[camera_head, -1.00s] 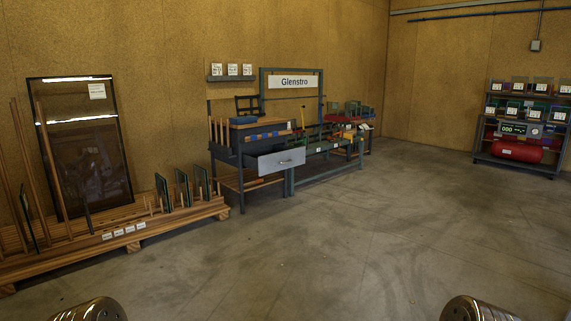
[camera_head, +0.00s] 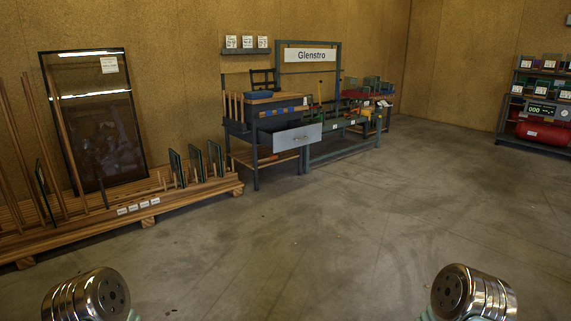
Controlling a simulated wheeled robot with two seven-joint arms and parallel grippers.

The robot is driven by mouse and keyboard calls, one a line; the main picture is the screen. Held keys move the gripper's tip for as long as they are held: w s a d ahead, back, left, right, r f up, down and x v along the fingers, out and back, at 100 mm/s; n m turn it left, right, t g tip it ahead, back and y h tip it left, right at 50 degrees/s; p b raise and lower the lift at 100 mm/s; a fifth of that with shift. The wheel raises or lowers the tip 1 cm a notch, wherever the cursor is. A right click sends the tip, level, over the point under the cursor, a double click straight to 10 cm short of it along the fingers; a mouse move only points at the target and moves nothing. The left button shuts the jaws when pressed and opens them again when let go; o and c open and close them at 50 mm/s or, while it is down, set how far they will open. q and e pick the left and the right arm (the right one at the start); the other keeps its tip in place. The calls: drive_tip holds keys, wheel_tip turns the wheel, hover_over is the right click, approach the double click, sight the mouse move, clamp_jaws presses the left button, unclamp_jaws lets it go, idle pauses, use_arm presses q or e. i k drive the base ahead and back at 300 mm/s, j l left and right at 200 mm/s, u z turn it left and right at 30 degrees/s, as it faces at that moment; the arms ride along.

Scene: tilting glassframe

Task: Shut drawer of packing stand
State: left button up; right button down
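The packing stand (camera_head: 237,133) is a dark grey bench with a wooden lower shelf, against the back wall left of centre. Its drawer (camera_head: 297,137), with a light grey front and a small handle, is pulled out toward the right front. Blue items lie on the stand's top. Parts of my two arms show as shiny metal cylinders at the bottom left and bottom right, far from the stand. Neither gripper's fingers are in view.
A wooden rack (camera_head: 130,215) with upright glass panes stands along the left wall. A green-topped bench (camera_head: 340,135) adjoins the stand under the Glenstro sign (camera_head: 311,55). A shelf with a red tank (camera_head: 541,132) is at the far right. The floor (camera_head: 330,220) between is clear.

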sight(280, 137)
drive_tip(key=i, duration=2.85)
